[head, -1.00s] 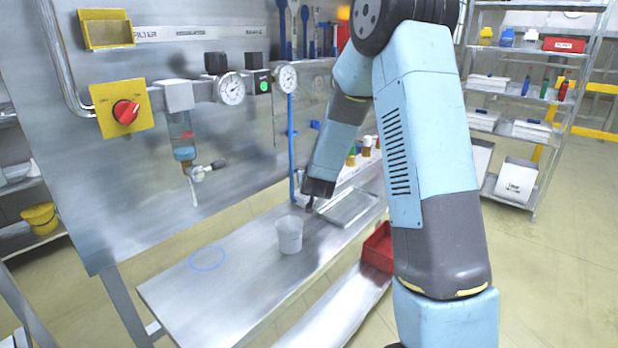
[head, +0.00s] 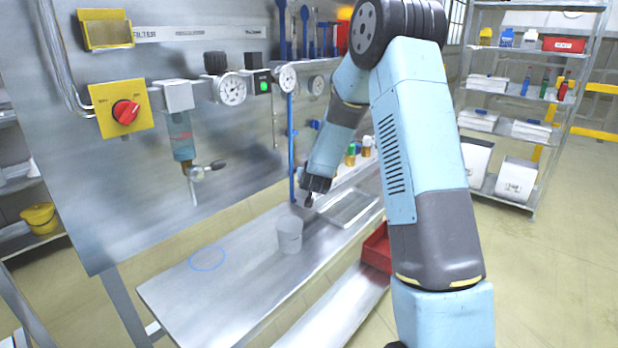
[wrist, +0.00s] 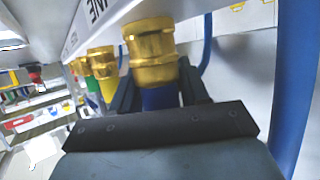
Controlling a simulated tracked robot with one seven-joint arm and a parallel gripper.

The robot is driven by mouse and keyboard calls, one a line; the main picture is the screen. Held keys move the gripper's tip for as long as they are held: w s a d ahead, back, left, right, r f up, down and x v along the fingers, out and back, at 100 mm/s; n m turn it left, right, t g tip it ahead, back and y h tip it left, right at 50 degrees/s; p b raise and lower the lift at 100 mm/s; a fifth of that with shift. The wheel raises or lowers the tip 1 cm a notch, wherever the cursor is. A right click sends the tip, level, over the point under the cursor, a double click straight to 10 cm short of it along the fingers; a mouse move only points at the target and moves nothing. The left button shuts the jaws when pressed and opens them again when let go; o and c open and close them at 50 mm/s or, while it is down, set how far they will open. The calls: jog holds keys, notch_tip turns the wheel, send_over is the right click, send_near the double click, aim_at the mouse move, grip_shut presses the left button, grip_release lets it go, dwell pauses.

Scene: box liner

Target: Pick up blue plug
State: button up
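The blue plug (wrist: 161,97) is in the wrist view, with a blue body below a large brass fitting (wrist: 150,48). My gripper (wrist: 158,80) has one dark finger on each side of the blue body. I cannot tell whether the fingers press on it or leave a small gap. In the head view my gripper (head: 308,199) points down-left near the lower end of the blue hose (head: 292,150), above the bench. The plug cannot be made out there.
More brass fittings (wrist: 103,62) with green and yellow parts stand in a row to the left in the wrist view. A blue hose (wrist: 295,85) runs close on the right.

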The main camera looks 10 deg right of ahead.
jog(key=c, duration=0.6)
